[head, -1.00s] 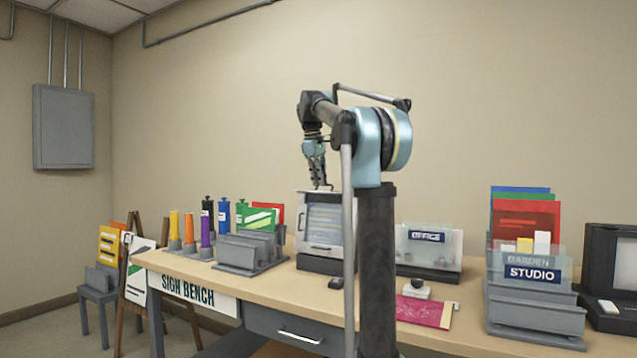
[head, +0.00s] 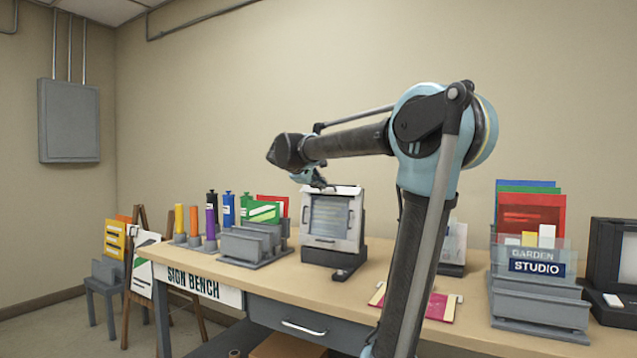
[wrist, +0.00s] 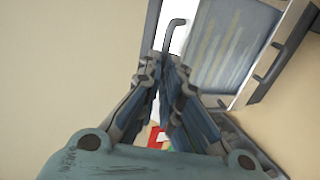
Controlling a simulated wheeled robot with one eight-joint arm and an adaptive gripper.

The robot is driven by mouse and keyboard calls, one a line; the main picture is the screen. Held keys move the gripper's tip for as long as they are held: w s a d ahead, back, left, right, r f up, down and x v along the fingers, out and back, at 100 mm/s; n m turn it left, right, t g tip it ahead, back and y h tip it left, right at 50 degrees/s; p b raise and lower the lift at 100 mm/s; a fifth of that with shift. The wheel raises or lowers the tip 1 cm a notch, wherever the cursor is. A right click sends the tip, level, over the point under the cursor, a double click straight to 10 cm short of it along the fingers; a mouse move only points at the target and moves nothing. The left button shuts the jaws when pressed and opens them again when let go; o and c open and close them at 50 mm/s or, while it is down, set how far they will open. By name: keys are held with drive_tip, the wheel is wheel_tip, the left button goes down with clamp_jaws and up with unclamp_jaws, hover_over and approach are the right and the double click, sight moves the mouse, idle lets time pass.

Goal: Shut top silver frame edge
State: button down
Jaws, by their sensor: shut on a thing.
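The silver display frame (head: 310,226) stands upright on the bench, with a pale striped panel inside it. Its top silver edge (head: 345,190) shows as a light strip tilted out from the frame. My gripper (head: 321,186) is at the left part of this edge, with its fingers shut on it. In the wrist view my gripper (wrist: 168,62) has its fingers close together at the white-silver strip (wrist: 181,44), beside a dark bent handle (wrist: 174,28). The fingertips hide the exact contact. The frame's panel (wrist: 215,45) lies to the right there.
Grey racks (head: 250,244) with coloured cards and upright markers stand left of the frame. A pink sheet (head: 436,308) lies at the bench front, and a STUDIO sign rack (head: 540,298) stands right.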

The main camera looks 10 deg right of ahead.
sight(322, 192)
wheel_tip(322, 192, down, 5)
drive_tip(key=t+h, duration=0.2)
drive_tip(key=t, duration=0.1)
drive_tip(key=t+h, duration=0.2)
drive_tip(key=t, duration=0.1)
drive_tip(key=shift+w+r+h, duration=0.1)
drive_tip(key=shift+r+h, duration=0.1)
drive_tip(key=shift+h, duration=0.1)
drive_tip(key=c, duration=1.8)
unclamp_jaws()
drive_tip(key=shift+o, duration=0.2)
drive_tip(key=shift+d, duration=0.1)
drive_tip(key=v, duration=1.2)
drive_tip(key=shift+f, duration=0.2)
drive_tip(key=shift+w, duration=0.1)
